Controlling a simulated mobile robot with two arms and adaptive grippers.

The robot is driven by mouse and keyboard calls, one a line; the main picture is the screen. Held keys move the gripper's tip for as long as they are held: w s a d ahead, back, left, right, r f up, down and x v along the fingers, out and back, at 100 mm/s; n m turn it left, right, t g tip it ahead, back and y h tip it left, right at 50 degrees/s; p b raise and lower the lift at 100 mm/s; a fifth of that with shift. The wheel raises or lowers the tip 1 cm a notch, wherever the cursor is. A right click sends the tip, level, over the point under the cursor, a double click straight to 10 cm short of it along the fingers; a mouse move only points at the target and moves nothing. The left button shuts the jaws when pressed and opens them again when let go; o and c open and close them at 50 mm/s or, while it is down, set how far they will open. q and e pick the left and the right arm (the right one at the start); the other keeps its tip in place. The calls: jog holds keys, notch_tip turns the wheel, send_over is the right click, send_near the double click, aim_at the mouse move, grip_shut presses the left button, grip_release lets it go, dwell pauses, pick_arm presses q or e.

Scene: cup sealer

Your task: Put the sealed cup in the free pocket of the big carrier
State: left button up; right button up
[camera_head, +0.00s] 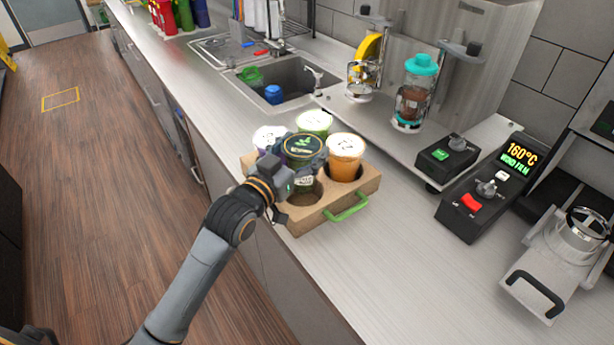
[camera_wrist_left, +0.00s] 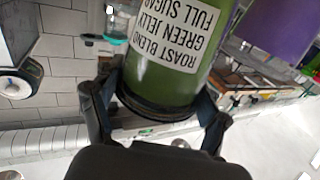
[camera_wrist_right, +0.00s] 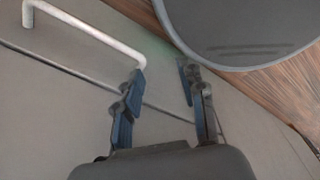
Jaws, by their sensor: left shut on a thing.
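My left gripper (camera_head: 290,172) is shut on a sealed cup with a dark green lid (camera_head: 302,147). The big carrier (camera_head: 370,183) is cardboard with a green handle (camera_head: 347,206). The held cup is over the near part of the carrier, by an empty pocket (camera_head: 306,194). My right gripper (camera_wrist_right: 158,98) is open and empty.
The sealer (camera_head: 490,190) with its 160°C display stands to the right on the counter. A sink (camera_head: 275,78) lies behind the carrier. Bare counter (camera_head: 385,265) is in front. The right wrist view shows a cabinet handle (camera_wrist_right: 85,25) near the right gripper.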

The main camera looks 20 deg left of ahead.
pick_arm(q)
jog(key=f, duration=0.1)
jog(key=s+f, duration=0.1)
jog(key=shift+a+f, duration=0.1)
jog(key=shift+f, duration=0.2)
jog(key=f, duration=0.3)
jog(key=shift+w+f+p, duration=0.15)
jog(key=shift+w+p, duration=0.15)
jog(key=shift+w, duration=0.05)
jog(key=shift+s, duration=0.1)
jog(key=shift+f, duration=0.1)
jog(key=o, duration=1.4)
jog(key=shift+f, duration=0.2)
jog(key=o, duration=0.4)
pick_arm(e)
jog(key=shift+s+a+r, duration=0.1)
jog(key=shift+s+r, duration=0.1)
jog(key=shift+s, duration=0.25)
jog(key=shift+s+a+r, duration=0.1)
jog(key=shift+s+r, duration=0.05)
jog(key=shift+s, duration=0.25)
pick_arm(q)
jog(key=shift+r, duration=0.2)
